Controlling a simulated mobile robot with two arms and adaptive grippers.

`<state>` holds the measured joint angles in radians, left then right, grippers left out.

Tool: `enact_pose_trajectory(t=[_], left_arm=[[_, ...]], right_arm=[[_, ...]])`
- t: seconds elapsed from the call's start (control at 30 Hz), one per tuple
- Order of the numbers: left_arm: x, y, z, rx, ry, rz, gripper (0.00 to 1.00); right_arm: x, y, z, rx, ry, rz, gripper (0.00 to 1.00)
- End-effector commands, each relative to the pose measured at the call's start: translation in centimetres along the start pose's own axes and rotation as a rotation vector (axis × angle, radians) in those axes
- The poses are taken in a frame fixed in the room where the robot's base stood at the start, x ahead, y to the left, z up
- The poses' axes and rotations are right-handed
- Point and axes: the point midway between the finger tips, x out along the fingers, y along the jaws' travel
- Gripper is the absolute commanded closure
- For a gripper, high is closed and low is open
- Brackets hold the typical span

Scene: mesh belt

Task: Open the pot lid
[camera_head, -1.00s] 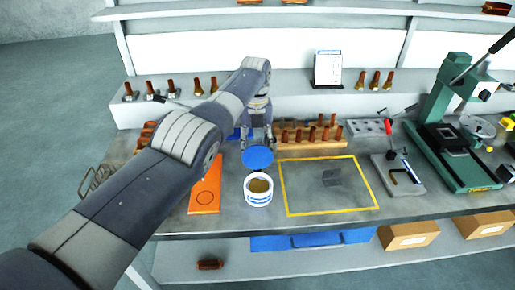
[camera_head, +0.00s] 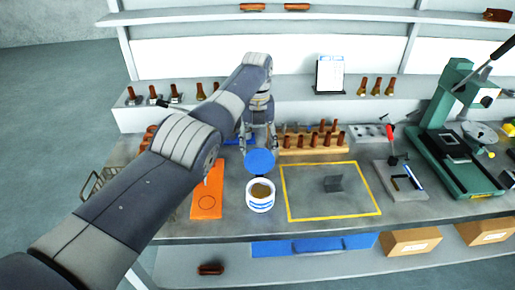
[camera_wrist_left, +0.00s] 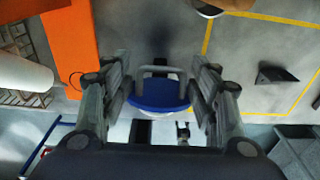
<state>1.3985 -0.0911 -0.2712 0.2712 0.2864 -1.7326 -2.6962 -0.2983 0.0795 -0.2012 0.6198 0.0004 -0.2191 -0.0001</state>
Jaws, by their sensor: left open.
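The white pot (camera_head: 260,203) with blue bands stands upright on the bench, its top open and brownish contents showing. Its round blue lid (camera_head: 259,162) is off the opening, just behind the rim; I cannot tell whether it touches the pot. My left gripper (camera_head: 260,149) is open, right behind the lid, with its fingertips pointing down. In the left wrist view the lid (camera_wrist_left: 158,96) with its grey handle (camera_wrist_left: 160,70) lies between the two fingers of the left gripper (camera_wrist_left: 160,85). Part of the pot (camera_wrist_left: 225,5) shows at the top edge. My right gripper is not visible.
An orange board (camera_head: 207,200) lies left of the pot. A yellow-outlined area (camera_head: 310,217) with a small dark bracket (camera_head: 333,183) lies to the right. A wooden rack (camera_head: 310,149) of brown-handled pieces stands behind, and a green press (camera_head: 452,100) at far right.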

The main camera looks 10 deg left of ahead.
Motion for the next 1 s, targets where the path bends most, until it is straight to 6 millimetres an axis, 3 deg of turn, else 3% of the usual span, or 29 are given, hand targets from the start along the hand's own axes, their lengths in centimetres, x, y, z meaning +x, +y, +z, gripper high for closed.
enact_pose_trajectory(t=[0.2, 0.4, 0.8, 0.87, 1.0], left_arm=[[-4.5, 0.1, -0.3, 0.0, -0.006, -0.002, 0.45], [-7.6, 0.2, -0.6, -0.001, -0.005, -0.002, 0.45], [-8.7, 0.2, -0.7, 0.0, -0.005, -0.002, 0.45], [-8.6, 0.2, -0.6, -0.001, -0.006, -0.001, 0.54], [-8.9, 1.2, 1.5, -0.027, -0.09, 0.01, 0.86]], right_arm=[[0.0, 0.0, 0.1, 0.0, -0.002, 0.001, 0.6], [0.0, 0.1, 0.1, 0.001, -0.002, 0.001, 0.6], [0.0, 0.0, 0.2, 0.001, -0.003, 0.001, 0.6], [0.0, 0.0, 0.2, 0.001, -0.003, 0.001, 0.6], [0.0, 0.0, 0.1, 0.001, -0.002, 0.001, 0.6]])
